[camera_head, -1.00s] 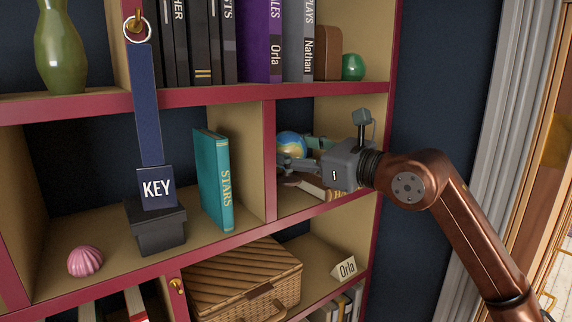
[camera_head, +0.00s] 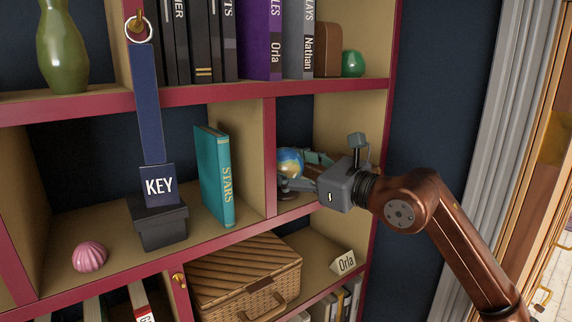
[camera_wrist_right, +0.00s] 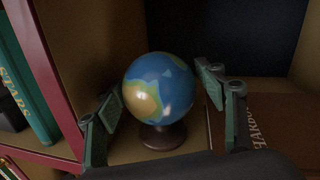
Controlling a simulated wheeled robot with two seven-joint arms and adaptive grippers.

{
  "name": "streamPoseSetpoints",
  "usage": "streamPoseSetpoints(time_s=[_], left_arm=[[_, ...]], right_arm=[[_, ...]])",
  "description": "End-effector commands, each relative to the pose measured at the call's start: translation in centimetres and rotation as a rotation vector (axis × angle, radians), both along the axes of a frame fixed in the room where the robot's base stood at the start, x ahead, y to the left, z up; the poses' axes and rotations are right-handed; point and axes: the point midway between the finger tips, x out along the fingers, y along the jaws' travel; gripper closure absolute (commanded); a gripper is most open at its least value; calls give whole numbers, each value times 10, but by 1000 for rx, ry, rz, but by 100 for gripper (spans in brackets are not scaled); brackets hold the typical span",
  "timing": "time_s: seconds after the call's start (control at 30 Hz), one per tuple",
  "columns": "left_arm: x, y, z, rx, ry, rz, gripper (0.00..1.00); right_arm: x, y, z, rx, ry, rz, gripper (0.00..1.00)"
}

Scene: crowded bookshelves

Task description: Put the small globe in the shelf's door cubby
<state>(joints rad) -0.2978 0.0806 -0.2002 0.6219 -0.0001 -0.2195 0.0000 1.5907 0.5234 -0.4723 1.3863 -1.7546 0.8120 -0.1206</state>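The small globe (camera_head: 289,160), blue and tan on a dark round base, stands upright in the middle-row right compartment. It also shows in the right wrist view (camera_wrist_right: 158,90). My right gripper (camera_head: 308,172) reaches into that compartment. Its fingers (camera_wrist_right: 165,108) are spread apart on either side of the globe, with gaps visible, and it holds nothing. In the head view the fingers partly hide the globe. A small brass knob (camera_head: 178,281) shows on the lower red upright left of the basket. I cannot tell which compartment its door covers. My left gripper is not in view.
A brown book (camera_wrist_right: 275,125) lies right of the globe. A red divider (camera_head: 270,160) stands to its left, with a teal STARS book (camera_head: 214,178) beyond. A KEY tag (camera_head: 158,186) hangs in front.

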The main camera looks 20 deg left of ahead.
Motion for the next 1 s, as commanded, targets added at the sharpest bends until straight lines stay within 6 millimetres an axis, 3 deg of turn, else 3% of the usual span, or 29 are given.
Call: streamPoseSetpoints(time_s=[0.27, 0.7, 1.0], left_arm=[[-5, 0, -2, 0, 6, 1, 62], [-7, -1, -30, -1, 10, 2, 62], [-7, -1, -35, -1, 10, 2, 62]], right_arm=[[-2, -7, 2, 1, -2, -2, 36], [-41, -83, -1, -1, -2, -2, 36], [-54, -107, 2, -1, -1, -2, 36]])
